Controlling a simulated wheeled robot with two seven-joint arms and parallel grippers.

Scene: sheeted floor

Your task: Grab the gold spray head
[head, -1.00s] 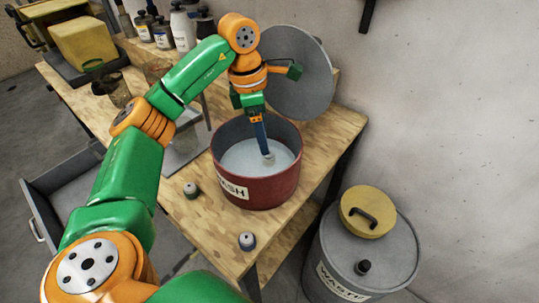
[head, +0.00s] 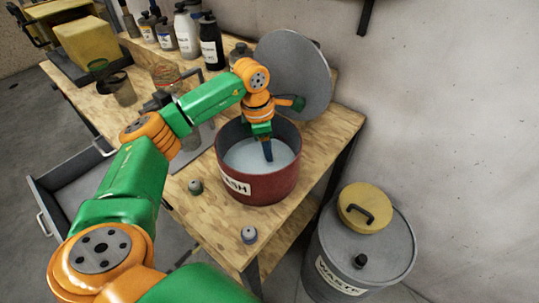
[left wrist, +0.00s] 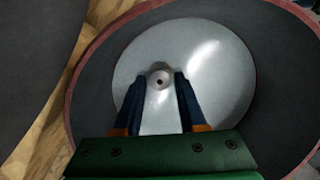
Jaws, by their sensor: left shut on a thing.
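My left gripper (head: 268,160) reaches down into the red wash pot (head: 262,190), its fingertips at the pale liquid (head: 243,156). In the left wrist view the gripper (left wrist: 168,80) is shut on a small round pale piece (left wrist: 160,74) with a dark hole in its middle. The piece looks grey-white there, and I cannot confirm a gold colour. The head view does not show it clearly. Two small capped pieces stand on the wooden table: a dark one with a greyish top (head: 195,187) left of the pot, and a white-and-blue one (head: 249,235) in front. My right gripper is out of view.
A grey round lid (head: 295,75) stands upright behind the pot. A grey waste drum (head: 335,262) with a yellow lid (head: 366,208) stands right of the table. Bottles (head: 187,30) line the back. The table (head: 222,222) is mostly clear in front of the pot.

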